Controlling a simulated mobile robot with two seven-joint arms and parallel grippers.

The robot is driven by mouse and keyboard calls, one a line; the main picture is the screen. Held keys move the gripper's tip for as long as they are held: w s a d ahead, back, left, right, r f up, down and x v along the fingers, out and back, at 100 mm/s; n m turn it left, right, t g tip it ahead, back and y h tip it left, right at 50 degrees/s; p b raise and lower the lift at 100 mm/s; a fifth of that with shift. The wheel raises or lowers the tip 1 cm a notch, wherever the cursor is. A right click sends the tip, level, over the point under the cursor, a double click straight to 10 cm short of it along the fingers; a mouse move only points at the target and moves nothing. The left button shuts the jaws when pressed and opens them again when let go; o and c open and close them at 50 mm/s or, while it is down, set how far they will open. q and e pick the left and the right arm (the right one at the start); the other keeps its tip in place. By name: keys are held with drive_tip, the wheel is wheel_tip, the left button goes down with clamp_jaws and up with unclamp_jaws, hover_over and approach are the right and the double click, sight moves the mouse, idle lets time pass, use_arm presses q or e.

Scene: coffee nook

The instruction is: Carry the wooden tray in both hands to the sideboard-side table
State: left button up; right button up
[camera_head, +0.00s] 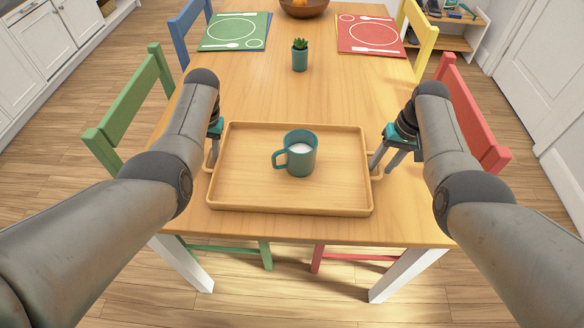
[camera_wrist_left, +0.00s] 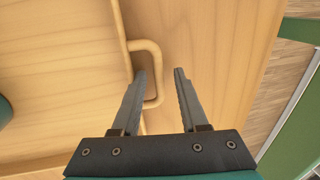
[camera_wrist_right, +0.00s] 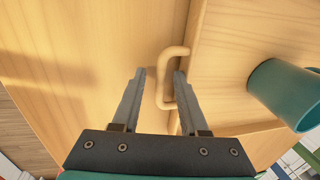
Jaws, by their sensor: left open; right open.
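The wooden tray (camera_head: 240,190) lies flat on the near end of the wooden table. A teal mug (camera_head: 302,155) with white contents stands upright on it; part of it shows in the right wrist view (camera_wrist_right: 285,92). My left gripper (camera_head: 213,158) is open at the tray's left handle. In the left wrist view the handle's outer bar (camera_wrist_left: 158,70) appears between the fingertips (camera_wrist_left: 160,72). My right gripper (camera_head: 384,162) is open at the right handle; in the right wrist view that handle's bar (camera_wrist_right: 160,85) appears between the fingertips (camera_wrist_right: 160,73). Neither gripper is closed on its handle.
A small potted plant (camera_head: 300,55) stands beyond the tray. Green (camera_head: 220,31) and red (camera_head: 360,35) place mats and a fruit bowl (camera_head: 304,8) are at the far end. Green (camera_head: 125,115), blue, yellow and red (camera_head: 470,110) chairs flank the table. Wooden floor surrounds it.

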use_arm(q)
drive_tip(key=shift+r, duration=0.1)
use_arm(e)
drive_tip(key=shift+a, duration=0.1)
use_arm(q)
wheel_tip(320, 180, up, 8)
drive_tip(key=d, duration=0.1)
drive_tip(key=shift+d, duration=0.3)
use_arm(e)
wheel_tip(320, 180, up, 12)
drive_tip(key=d, duration=0.2)
drive_tip(key=shift+d, duration=0.25)
use_arm(q)
drive_tip(key=shift+f, duration=0.2)
use_arm(e)
drive_tip(key=shift+f, duration=0.15)
